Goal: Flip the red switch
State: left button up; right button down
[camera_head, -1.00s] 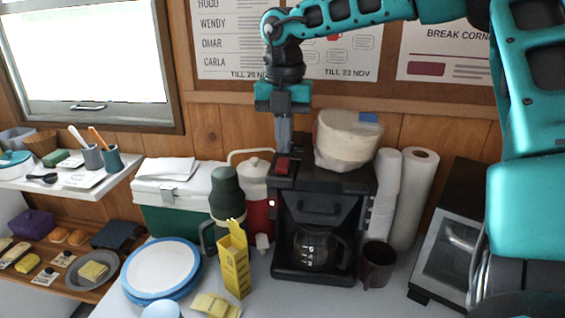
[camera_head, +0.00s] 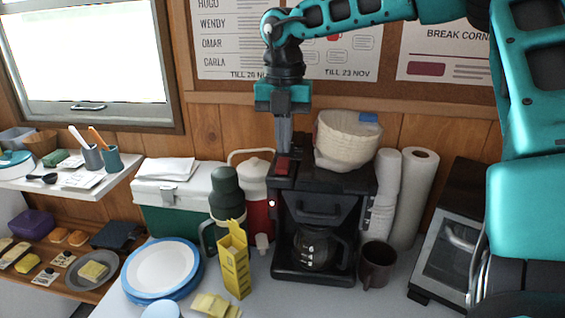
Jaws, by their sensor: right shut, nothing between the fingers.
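The red switch (camera_head: 283,165) sits on the top left front of the black coffee maker (camera_head: 318,207). My right gripper (camera_head: 284,148) comes down from above with its fingers shut and empty, pointing down. Its fingertips are right at the back edge of the red switch; I cannot tell whether they touch it. A glass carafe (camera_head: 316,249) stands inside the coffee maker. My left gripper does not show.
A basket of paper filters (camera_head: 346,140) sits on the coffee maker, right of the gripper. A red jug (camera_head: 257,200) and a dark green flask (camera_head: 228,205) stand to the left. Paper rolls (camera_head: 414,195) and a brown mug (camera_head: 376,264) are on the right.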

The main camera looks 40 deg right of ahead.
aim_at(284, 159)
jog(key=shift+f+b, duration=0.45)
jog(key=shift+f, duration=0.15)
dwell(0.5)
jog(key=shift+f+b, duration=0.4)
jog(key=shift+f, duration=0.1)
jog(key=shift+r, duration=0.15)
jog(key=shift+r+p, duration=2.45)
jog(key=shift+r, duration=1)
